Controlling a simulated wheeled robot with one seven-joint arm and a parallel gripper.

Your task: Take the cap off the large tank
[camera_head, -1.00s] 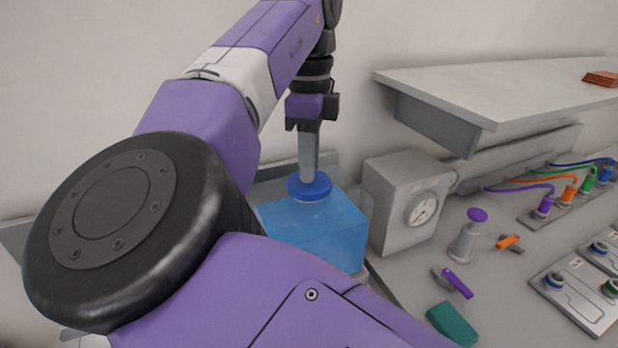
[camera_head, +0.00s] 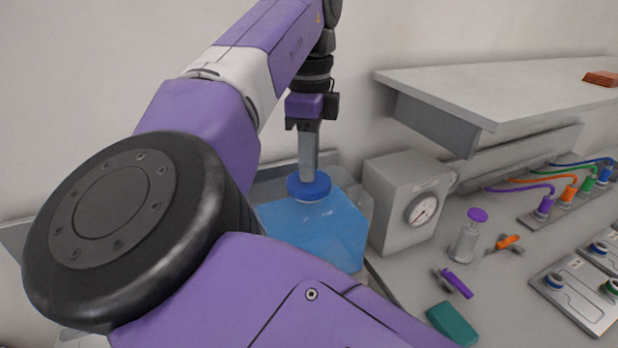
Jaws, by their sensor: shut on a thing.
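The large tank (camera_head: 325,232) is a translucent blue box, left of the grey gauge box. A round blue cap (camera_head: 310,188) is at its top. My gripper (camera_head: 309,172) points straight down and is shut on the cap. The fingers hide part of the cap's top. Whether the cap is touching the tank or just clear of it I cannot tell. My own arm hides the tank's lower left.
A grey box with a dial gauge (camera_head: 423,209) stands close on the tank's right. A grey shelf (camera_head: 490,88) juts from the wall at right. A purple-topped plunger (camera_head: 467,235), a purple-handled valve (camera_head: 455,283) and a teal block (camera_head: 452,323) are on the bench.

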